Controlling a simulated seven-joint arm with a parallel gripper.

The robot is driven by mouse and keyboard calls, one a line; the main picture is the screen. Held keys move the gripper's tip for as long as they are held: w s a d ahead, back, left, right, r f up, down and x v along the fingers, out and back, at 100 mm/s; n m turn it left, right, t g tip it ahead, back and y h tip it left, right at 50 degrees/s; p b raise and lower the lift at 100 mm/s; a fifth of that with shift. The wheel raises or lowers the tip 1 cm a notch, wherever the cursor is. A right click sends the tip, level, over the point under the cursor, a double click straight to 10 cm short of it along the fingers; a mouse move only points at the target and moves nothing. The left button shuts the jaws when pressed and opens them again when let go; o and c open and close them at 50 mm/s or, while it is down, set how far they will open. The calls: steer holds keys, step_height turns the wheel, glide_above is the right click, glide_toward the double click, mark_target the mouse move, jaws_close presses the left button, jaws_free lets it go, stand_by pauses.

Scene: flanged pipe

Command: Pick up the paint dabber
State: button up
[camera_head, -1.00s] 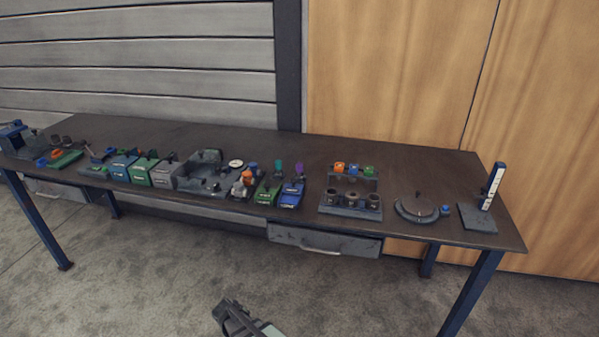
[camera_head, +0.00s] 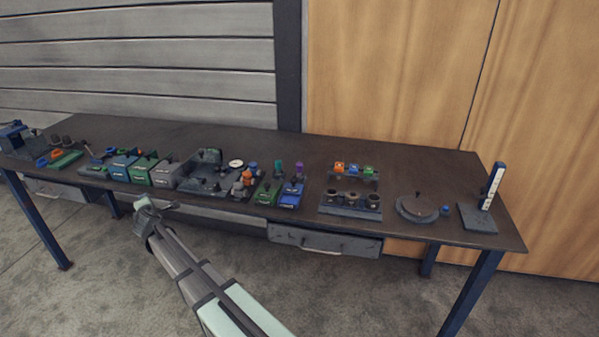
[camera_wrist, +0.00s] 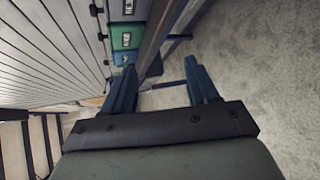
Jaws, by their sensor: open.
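I cannot tell for certain which item is the paint dabber; everything on the bench is small in the head view. My gripper (camera_head: 152,208) is in front of the bench's front edge, left of the middle and well left of these. In the wrist view its two blue fingers (camera_wrist: 163,92) are apart, with nothing seen between their tips.
The long dark bench (camera_head: 400,165) carries a row of coloured boxes (camera_head: 139,170), a grey fixture (camera_head: 205,178), a round turntable (camera_head: 416,207) and an upright scale (camera_head: 493,186). A drawer (camera_head: 325,243) hangs under the front edge. The bench's back strip is clear.

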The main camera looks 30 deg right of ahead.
steer(key=w+d+r+h, duration=0.1)
steer(key=w+d+r, duration=0.4)
steer(key=r, duration=0.4)
steer(key=d+r+m+g+h, duration=0.2)
steer(key=d+g, duration=0.1)
steer(key=d, duration=0.9)
steer(key=d+r+m+g+h, duration=0.1)
steer(key=d+r+g, duration=0.15)
steer(key=d, duration=1.05)
step_height(320, 180, up, 2)
steer(key=g+y, duration=0.5)
steer(key=g, duration=0.4)
glide_above(299, 164)
steer(key=d, duration=0.1)
steer(key=shift+n+t, duration=0.25)
steer(key=shift+n, duration=0.15)
step_height(299, 164, down, 8)
steer(key=shift+r, duration=0.15)
steer(key=shift+a+f, duration=0.2)
steer(key=shift+f, duration=1.15)
steer(key=shift+a+f, duration=0.15)
steer(key=shift+f, duration=1.15)
